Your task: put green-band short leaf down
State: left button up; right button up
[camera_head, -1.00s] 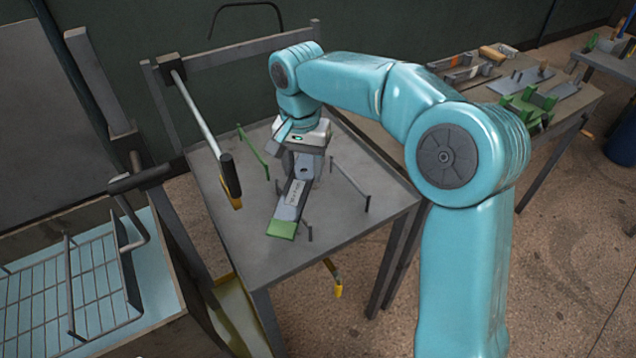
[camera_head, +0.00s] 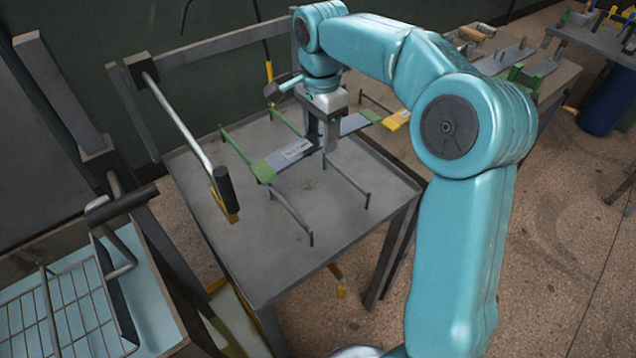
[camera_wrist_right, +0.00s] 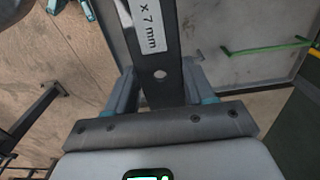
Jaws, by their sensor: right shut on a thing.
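The green-band short leaf (camera_head: 296,152) is a flat grey bar with green ends and a white label. In the head view it lies roughly level, crosswise above the metal table (camera_head: 265,260). My right gripper (camera_head: 326,145) points down and is shut on it near its middle. The wrist view shows the leaf (camera_wrist_right: 150,35) between the two fingers (camera_wrist_right: 160,80), with part of its label and a hole. A green rail (camera_head: 236,147) stands by its left green end. I cannot tell whether the leaf touches the rails. My left gripper is not in view.
Grey rails (camera_head: 291,213) stand on the table in front of the leaf. A lever with a dark grip (camera_head: 224,189) hangs over the table's left side. A wire basket (camera_head: 70,310) is at lower left. A workbench with parts (camera_head: 525,70) stands at back right. The table's front is clear.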

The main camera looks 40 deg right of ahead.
notch_tip(320, 180, down, 15)
jog(key=shift+w+r, duration=0.1)
jog(key=shift+r, duration=0.05)
jog(key=shift+a, duration=0.1)
jog(key=shift+f+b, duration=0.5)
jog(key=shift+b, duration=0.1)
jog(key=o, duration=1.4)
